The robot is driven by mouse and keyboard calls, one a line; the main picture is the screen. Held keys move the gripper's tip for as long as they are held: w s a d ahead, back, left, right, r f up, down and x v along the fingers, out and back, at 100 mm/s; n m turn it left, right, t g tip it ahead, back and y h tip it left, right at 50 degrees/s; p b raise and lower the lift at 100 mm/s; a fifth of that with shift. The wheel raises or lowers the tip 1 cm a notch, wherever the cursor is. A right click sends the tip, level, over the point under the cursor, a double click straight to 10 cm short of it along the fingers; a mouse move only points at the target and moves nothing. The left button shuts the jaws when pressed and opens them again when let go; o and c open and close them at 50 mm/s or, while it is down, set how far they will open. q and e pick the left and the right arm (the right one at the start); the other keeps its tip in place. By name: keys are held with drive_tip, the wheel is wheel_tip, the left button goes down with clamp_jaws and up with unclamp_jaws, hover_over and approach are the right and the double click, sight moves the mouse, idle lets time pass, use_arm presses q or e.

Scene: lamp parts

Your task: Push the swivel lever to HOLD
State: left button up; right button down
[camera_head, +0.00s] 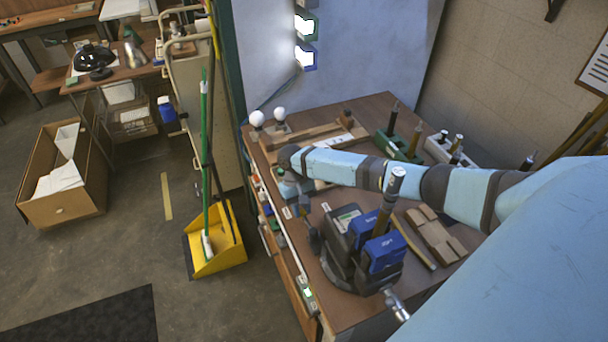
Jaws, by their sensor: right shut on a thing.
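A dark vise (346,280) stands on the wooden workbench with blue soft jaws (384,252). A dark tube with a pale top (390,195) stands upright between the jaws. A dark knob-like part (312,238) sticks out at the vise's left side; I cannot tell if it is the swivel lever, and no HOLD mark is readable. My right arm reaches in from the right, behind the vise. Its gripper (301,206) points down near the bench's left edge, just above the dark part. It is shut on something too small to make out. My left gripper is not in view.
On the workbench (345,318), a wooden block (436,236) lies right of the vise. Upright tools in a green holder (398,146) and two white bulbs (257,118) stand at the back. A yellow dustpan (216,248) is on the floor to the left.

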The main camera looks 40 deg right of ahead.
drive_tip(key=shift+a+n+h+p, duration=0.55)
drive_tip(key=shift+a+n, duration=0.4)
drive_tip(key=shift+n, duration=0.35)
drive_tip(key=c, duration=1.2)
unclamp_jaws()
drive_tip(key=shift+c, duration=0.2)
drive_tip(key=shift+w, duration=0.1)
drive_tip(key=b+v, duration=0.1)
drive_tip(key=v, duration=1.2)
drive_tip(key=shift+w+r, duration=0.15)
drive_tip(key=shift+r, duration=0.15)
